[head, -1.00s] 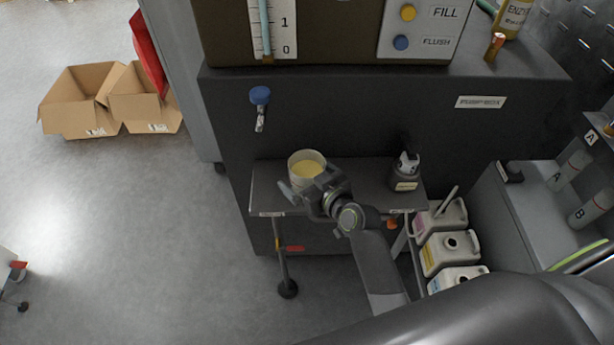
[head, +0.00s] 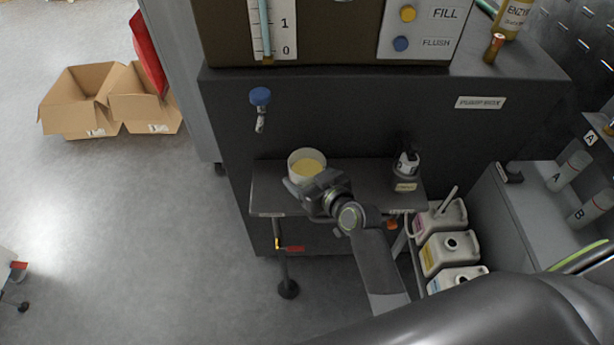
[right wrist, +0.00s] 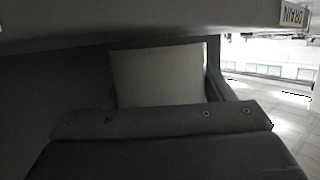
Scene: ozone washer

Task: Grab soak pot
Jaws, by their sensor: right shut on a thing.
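The soak pot (head: 306,165) is a white round pot with pale yellow liquid inside. It stands upright at the left end of the grey shelf under the pump box, in the head view. My right gripper (head: 306,184) is shut on the pot at its near side. In the right wrist view the pot's pale wall (right wrist: 158,75) fills the space beyond the gripper body, between the fingers. The pot's near lower side is hidden by the gripper in the head view. My left gripper is not in view.
The shelf (head: 268,196) also holds a small dark device (head: 406,166) at its right end. A blue-handled tap (head: 260,97) sticks out above the shelf. Several white jugs (head: 441,250) stand at the right. Open boxes (head: 75,100) lie on the floor at the left, with clear floor around.

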